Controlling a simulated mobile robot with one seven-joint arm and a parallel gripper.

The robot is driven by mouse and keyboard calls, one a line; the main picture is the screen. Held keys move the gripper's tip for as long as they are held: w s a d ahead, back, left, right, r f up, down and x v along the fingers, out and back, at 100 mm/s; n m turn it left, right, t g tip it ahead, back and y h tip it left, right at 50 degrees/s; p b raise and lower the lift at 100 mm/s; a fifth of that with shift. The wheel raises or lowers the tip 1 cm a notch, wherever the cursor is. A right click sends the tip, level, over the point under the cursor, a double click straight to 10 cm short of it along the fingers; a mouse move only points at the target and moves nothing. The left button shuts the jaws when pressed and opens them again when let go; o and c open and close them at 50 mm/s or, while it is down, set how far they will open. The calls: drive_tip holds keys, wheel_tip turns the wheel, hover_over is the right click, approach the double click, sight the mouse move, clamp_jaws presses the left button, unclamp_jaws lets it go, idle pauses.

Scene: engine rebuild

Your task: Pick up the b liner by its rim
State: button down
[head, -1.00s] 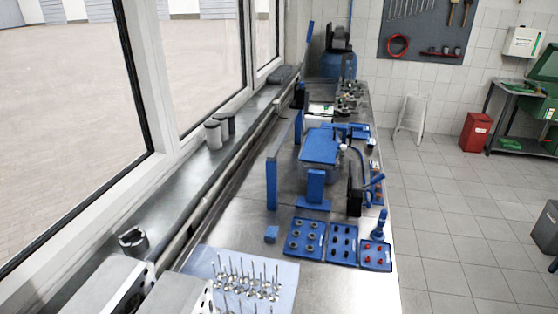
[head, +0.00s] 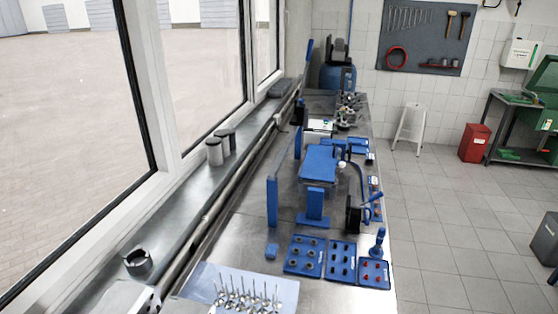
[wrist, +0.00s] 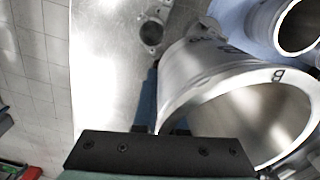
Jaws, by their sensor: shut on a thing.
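The B liner (wrist: 205,85) is a shiny metal cylinder with a "B" marked on its rim. It fills the middle and right of the wrist view, its open end toward the camera. My gripper (wrist: 160,129) is at the liner's near left rim in the wrist view, shut on it. The black gripper body covers the lower edge there, so the finger contact is mostly hidden. I cannot tell whether the liner is clear of the surface. Neither my gripper nor a liner marked B can be made out in the head view.
Another metal cylinder (wrist: 292,25) stands close at the upper right of the wrist view, by a blue surface. A small metal part (wrist: 152,28) lies on the bench. In the head view, blue trays (head: 305,256) and valves on a pale mat (head: 285,290) occupy the near bench.

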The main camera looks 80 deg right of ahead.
drive_tip(key=shift+r+p, duration=2.05)
drive_tip(key=shift+p, duration=0.15)
